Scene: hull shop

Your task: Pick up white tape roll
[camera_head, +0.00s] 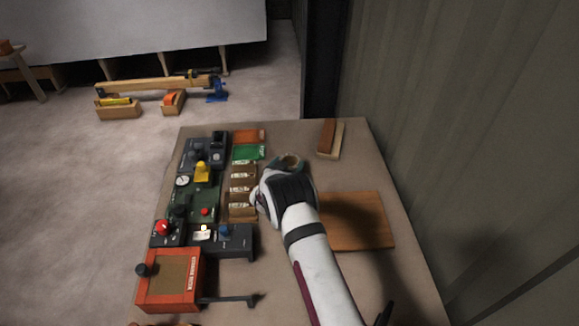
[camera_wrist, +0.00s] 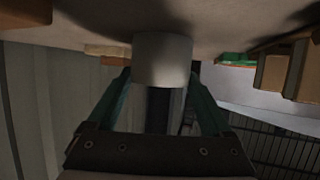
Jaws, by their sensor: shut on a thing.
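The white tape roll (camera_wrist: 162,52) is in the middle of the wrist view, a pale cylinder between the two green fingers of my gripper (camera_wrist: 160,80). My gripper is shut on it. In the head view the roll (camera_head: 290,160) shows as a tan ring just beyond my gripper (camera_head: 286,170), above the back middle of the table. My wrist hides part of the gripper and the roll's near side. I cannot tell clearly whether the roll still touches the table.
A wooden board (camera_head: 357,222) lies right of my arm. A brown-and-cream block (camera_head: 329,138) lies at the back right. Left of my gripper are a divided wooden box (camera_head: 241,205), a green box (camera_head: 249,152) and several dark control boxes. A red-orange box (camera_head: 171,281) stands front left.

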